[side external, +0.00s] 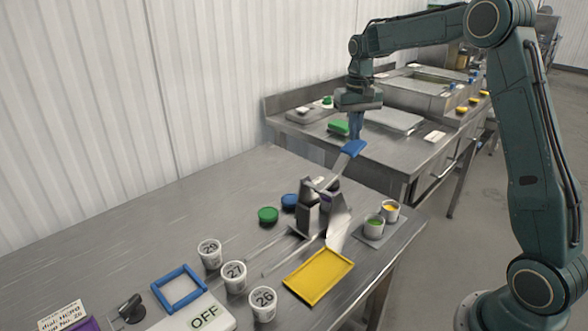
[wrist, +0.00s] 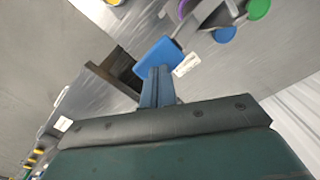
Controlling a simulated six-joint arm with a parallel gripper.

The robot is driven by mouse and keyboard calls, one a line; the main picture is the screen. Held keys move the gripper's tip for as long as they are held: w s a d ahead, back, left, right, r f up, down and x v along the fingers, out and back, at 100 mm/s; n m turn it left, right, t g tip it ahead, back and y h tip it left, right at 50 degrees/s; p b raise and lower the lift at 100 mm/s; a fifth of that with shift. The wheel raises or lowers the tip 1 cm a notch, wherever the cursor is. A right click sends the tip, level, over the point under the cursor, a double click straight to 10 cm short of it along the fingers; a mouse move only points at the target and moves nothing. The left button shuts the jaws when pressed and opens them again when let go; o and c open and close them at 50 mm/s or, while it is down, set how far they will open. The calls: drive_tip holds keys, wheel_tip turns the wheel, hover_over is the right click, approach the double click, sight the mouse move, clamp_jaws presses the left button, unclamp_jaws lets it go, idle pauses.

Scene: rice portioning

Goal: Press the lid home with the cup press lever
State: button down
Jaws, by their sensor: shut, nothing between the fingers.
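The cup press (side external: 310,212) stands on the steel table, its lever raised at a slant. The lever ends in a blue handle (side external: 353,148), which also shows in the wrist view (wrist: 157,58). My gripper (side external: 356,138) is shut and empty, pointing down right at the blue handle; its fingers (wrist: 157,84) overlap the handle in the wrist view. I cannot tell whether they touch it. A bit of purple (side external: 326,199) shows inside the press, and also in the wrist view (wrist: 185,9); the press frame hides most of the cup and lid there.
A green lid (side external: 268,215) and a blue lid (side external: 289,201) lie left of the press. Numbered cups (side external: 234,276), a yellow tray (side external: 318,277) and a blue frame (side external: 179,288) are in front. The table's back left is clear.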

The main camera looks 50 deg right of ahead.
sight(354, 144)
drive_tip(key=shift+d+f, duration=0.2)
drive_tip(key=shift+f, duration=2.75)
idle(1.8)
drive_tip(key=shift+r, duration=0.15)
drive_tip(key=shift+a+r, duration=0.2)
drive_tip(key=shift+r, duration=2.55)
drive_tip(key=shift+a+r, duration=0.1)
